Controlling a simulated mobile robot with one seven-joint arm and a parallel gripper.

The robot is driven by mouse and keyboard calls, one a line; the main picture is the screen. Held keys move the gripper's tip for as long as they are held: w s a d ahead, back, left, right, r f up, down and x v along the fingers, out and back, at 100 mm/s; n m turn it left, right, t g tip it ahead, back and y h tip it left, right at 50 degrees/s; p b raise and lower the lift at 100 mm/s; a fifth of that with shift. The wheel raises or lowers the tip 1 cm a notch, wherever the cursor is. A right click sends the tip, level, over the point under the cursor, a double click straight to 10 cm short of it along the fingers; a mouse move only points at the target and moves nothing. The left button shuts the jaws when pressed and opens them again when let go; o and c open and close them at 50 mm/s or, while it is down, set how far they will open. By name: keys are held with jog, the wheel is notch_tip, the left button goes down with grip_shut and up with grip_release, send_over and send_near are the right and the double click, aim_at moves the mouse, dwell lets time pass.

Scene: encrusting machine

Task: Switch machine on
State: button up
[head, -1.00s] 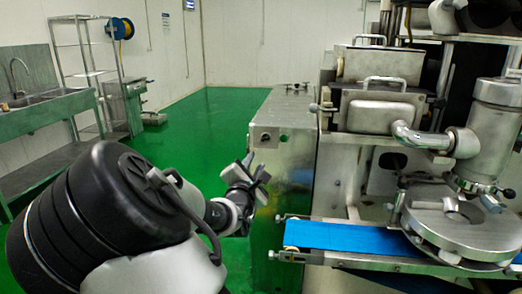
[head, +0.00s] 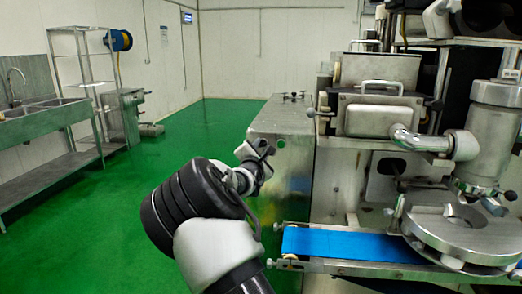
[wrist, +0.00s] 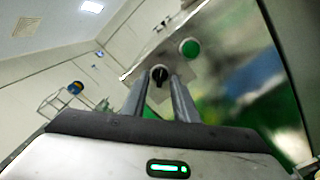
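The encrusting machine (head: 385,110) stands on the right in the head view, with its steel cabinet (head: 300,190) facing my arm. In the wrist view, a black rotary switch (wrist: 159,74) sits on a light plate on the cabinet's steel face. A round green button (wrist: 189,48) is up and right of it. My gripper (wrist: 158,84) is open, and the switch shows in the gap between its two fingers. I cannot tell whether the fingers touch it. In the head view my gripper (head: 258,150) is at the cabinet's upper left edge and hides the switch.
A blue conveyor belt (head: 345,244) juts out below, right of my arm. A round steel turntable (head: 460,235) stands at its right end. A sink (head: 50,110) and a wire shelf (head: 85,75) stand at the left. The green floor between is clear.

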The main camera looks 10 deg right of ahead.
jog(key=shift+w+d, duration=0.1)
jog(key=shift+w, duration=0.15)
grip_shut()
